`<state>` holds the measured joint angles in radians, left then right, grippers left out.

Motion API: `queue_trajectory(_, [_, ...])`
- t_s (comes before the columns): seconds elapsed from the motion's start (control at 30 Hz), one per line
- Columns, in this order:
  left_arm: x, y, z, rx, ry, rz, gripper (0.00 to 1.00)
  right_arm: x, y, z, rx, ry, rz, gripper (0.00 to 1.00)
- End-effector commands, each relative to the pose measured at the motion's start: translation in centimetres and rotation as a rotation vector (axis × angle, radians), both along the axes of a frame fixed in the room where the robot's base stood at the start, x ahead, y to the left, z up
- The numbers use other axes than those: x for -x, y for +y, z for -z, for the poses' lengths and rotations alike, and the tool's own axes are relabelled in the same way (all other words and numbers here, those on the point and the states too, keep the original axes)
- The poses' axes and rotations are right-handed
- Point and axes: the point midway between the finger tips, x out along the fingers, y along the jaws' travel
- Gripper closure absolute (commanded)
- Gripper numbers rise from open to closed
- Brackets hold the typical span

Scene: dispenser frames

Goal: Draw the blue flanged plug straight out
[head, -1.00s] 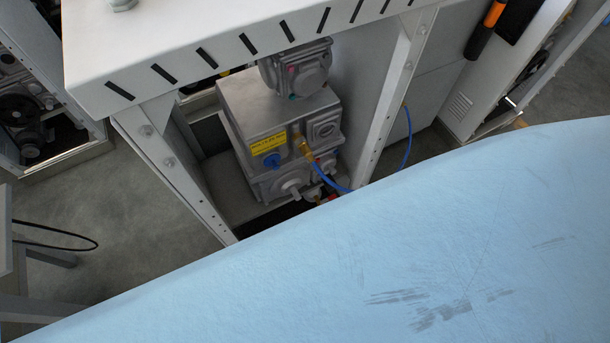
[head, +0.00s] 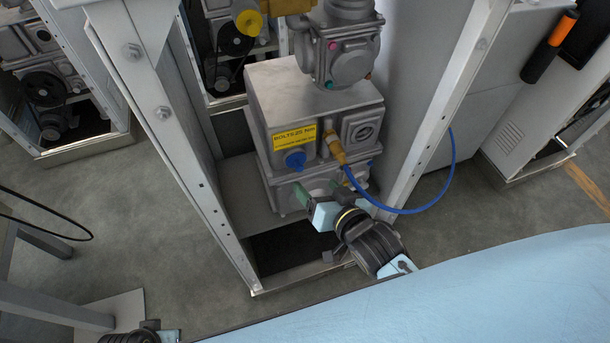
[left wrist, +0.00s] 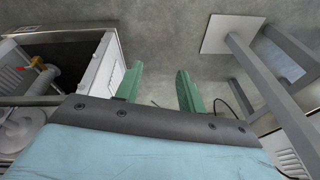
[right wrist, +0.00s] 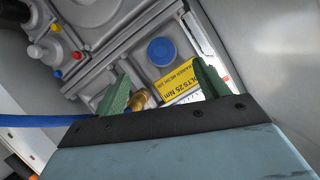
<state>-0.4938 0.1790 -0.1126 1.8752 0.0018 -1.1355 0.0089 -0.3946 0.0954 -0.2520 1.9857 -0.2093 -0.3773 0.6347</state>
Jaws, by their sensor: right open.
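The blue flanged plug (head: 295,160) sits in the front face of a grey gearbox housing (head: 290,85), just below a yellow label (head: 294,137). In the right wrist view the plug (right wrist: 161,51) is a round blue disc, seen beyond and between the fingertips. My right gripper (head: 318,193) is open and empty, in front of the housing and a little below the plug, not touching it. Its green fingers (right wrist: 162,85) stand apart in the right wrist view. My left gripper (left wrist: 158,85) is open and empty, over the floor away from the housing.
A brass fitting (head: 337,148) with a blue hose (head: 410,211) is close to the right of the plug. Frame posts (head: 180,150) stand on both sides of the housing. A light blue surface (head: 480,290) fills the lower right.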

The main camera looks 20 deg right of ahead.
Motion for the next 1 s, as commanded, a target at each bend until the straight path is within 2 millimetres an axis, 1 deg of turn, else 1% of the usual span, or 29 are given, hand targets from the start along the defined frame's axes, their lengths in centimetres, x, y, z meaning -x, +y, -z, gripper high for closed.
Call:
queue_trajectory(0.03, [-0.2,-0.4,-0.5,0.007,-0.008,0.001,0.61,-0.9,0.2,0.5,0.0,-0.002,0.0,0.27])
queue_trajectory(0.1, [-0.4,-0.9,-1.4,0.013,-0.013,0.001,0.61,-2.0,0.4,1.0,0.001,-0.003,-0.001,0.27])
queue_trajectory(0.3, [-0.6,-2.1,-4.3,0.032,-0.03,0.001,0.61,-4.9,1.0,2.1,0.001,-0.001,0.0,0.27])
queue_trajectory(0.5, [-0.4,-2.9,-6.9,0.049,-0.043,0.0,0.61,-7.2,1.4,3.0,0.001,0.0,0.0,0.27])
queue_trajectory(0.63, [-0.3,-3.2,-8.0,0.055,-0.05,-0.001,0.61,-8.2,1.6,3.4,0.001,0.001,0.0,0.27])
queue_trajectory(0.73, [-0.2,-3.4,-8.6,0.058,-0.052,-0.001,0.61,-8.6,1.7,3.5,0.0,0.001,0.0,0.27])
queue_trajectory(1.0, [-0.1,-3.4,-8.9,0.059,-0.052,-0.001,0.61,-8.8,1.8,3.5,0.0,0.002,0.0,0.27])
